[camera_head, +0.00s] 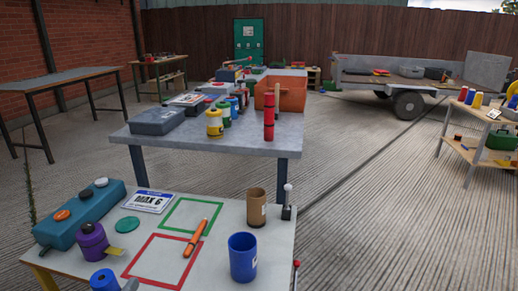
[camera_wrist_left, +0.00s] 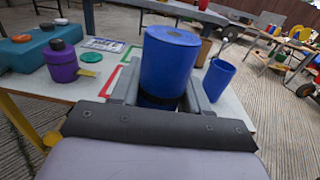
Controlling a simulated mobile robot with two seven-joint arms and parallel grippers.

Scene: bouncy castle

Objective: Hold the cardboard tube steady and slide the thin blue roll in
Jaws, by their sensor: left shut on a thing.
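The thin blue roll (camera_wrist_left: 168,62) is upright between the fingers of my left gripper (camera_wrist_left: 160,94), which is shut on it. In the head view the blue roll (camera_head: 103,281) shows at the bottom left edge, with only a grey bit of the gripper beside it. The brown cardboard tube (camera_head: 257,208) stands upright on the near table, right of the green outlined square and apart from the roll. In the wrist view the tube (camera_wrist_left: 205,52) is mostly hidden behind the roll. My right gripper is in neither view.
A wider blue cup (camera_head: 243,258) stands just in front of the tube. An orange marker (camera_head: 196,238) lies across the red outline. A purple bottle (camera_head: 93,242) and teal box (camera_head: 80,217) are at left. A small post (camera_head: 287,205) stands beside the tube.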

